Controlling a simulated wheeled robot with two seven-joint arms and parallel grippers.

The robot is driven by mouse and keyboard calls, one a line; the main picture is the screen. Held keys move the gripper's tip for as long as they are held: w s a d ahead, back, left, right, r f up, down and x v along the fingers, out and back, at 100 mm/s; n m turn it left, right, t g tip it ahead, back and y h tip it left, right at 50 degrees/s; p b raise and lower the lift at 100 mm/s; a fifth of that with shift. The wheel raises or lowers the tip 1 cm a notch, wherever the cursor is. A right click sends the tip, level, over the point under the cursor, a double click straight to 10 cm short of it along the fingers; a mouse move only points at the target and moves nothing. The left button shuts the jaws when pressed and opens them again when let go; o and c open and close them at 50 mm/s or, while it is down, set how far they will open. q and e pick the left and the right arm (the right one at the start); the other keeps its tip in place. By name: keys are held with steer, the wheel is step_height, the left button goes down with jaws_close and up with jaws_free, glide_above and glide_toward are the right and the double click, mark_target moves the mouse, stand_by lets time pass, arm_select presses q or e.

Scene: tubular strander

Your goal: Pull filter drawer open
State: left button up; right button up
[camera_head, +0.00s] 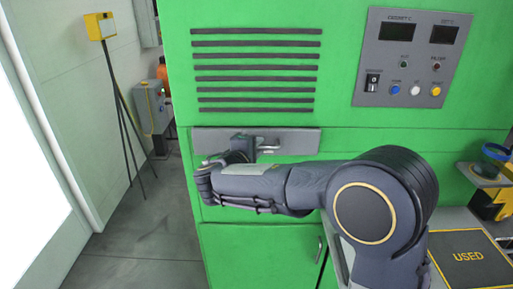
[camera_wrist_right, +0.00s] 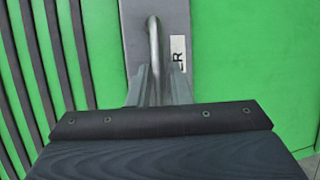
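The filter drawer (camera_head: 305,140) is a long grey front panel in the green cabinet, below the black vent slats. It looks flush with the cabinet face. Its metal bar handle (camera_head: 268,147) also shows in the right wrist view (camera_wrist_right: 154,42), running down between my fingers. My right gripper (camera_head: 248,148) is at the handle, partly hidden by my own wrist and forearm. In the wrist view the two grey fingers (camera_wrist_right: 158,88) stand close on either side of the bar and look shut on it. My left gripper is not in view.
A control panel (camera_head: 412,57) with displays and buttons is at the upper right. A lower green door (camera_head: 245,255) with its own handle is under the drawer. A tray marked USED (camera_head: 467,257) is at the lower right. Open floor (camera_head: 140,235) lies left of the cabinet.

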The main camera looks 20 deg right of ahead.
jaws_close()
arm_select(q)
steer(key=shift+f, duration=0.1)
arm_select(e)
steer(key=shift+s, duration=0.1)
